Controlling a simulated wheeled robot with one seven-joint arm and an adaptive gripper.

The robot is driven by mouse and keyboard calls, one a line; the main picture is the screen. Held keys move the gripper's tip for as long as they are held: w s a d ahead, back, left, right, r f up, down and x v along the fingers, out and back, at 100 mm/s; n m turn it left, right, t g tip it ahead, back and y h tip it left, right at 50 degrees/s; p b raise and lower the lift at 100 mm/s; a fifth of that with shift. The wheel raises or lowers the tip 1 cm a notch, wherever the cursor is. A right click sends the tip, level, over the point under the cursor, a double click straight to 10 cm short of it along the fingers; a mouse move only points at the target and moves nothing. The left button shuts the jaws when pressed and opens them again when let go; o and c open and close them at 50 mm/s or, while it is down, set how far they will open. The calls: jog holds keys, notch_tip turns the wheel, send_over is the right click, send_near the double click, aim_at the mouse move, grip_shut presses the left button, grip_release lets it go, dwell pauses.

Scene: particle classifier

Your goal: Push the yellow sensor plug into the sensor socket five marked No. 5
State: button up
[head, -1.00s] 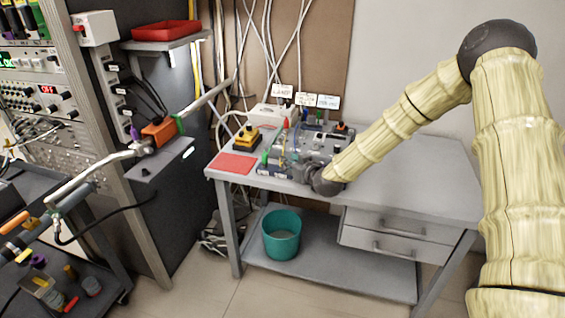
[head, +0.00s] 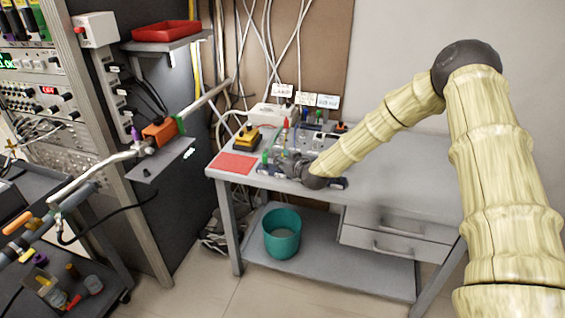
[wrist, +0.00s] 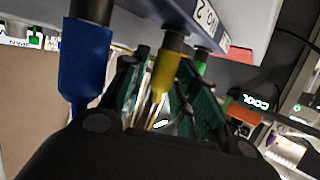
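In the wrist view, which looks upside down, a yellow plug (wrist: 164,72) with a dark collar lies between the two dark green fingers of my gripper (wrist: 165,70). Whether the fingers touch it cannot be made out. A blue plug (wrist: 86,62) is close on the left and a green one (wrist: 201,60) just right of the fingers. A white label reading "No 2" (wrist: 207,14) is on a grey-blue edge above. In the head view my gripper (head: 292,164) is low at the front of the board (head: 312,143). No socket marked No. 5 can be read.
The board stands on a grey table (head: 395,180) beside a red mat (head: 233,163) and a yellow-and-black box (head: 246,138). The right of the tabletop is free. A teal bin (head: 281,233) stands below.

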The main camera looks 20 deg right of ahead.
jog(key=c, duration=0.7)
jog(key=shift+o, duration=0.2)
jog(key=shift+r, duration=0.1)
jog(key=shift+r, duration=0.45)
notch_tip(320, 180, up, 3)
jog(key=shift+f+b, duration=0.2)
jog(key=shift+b, duration=0.3)
jog(key=s+f+b+v, duration=0.1)
jog(key=f+b+v, duration=0.1)
jog(key=v, duration=1.3)
jog(key=shift+s+a+f, duration=0.3)
jog(key=shift+s+f, duration=0.1)
jog(key=shift+f, duration=0.05)
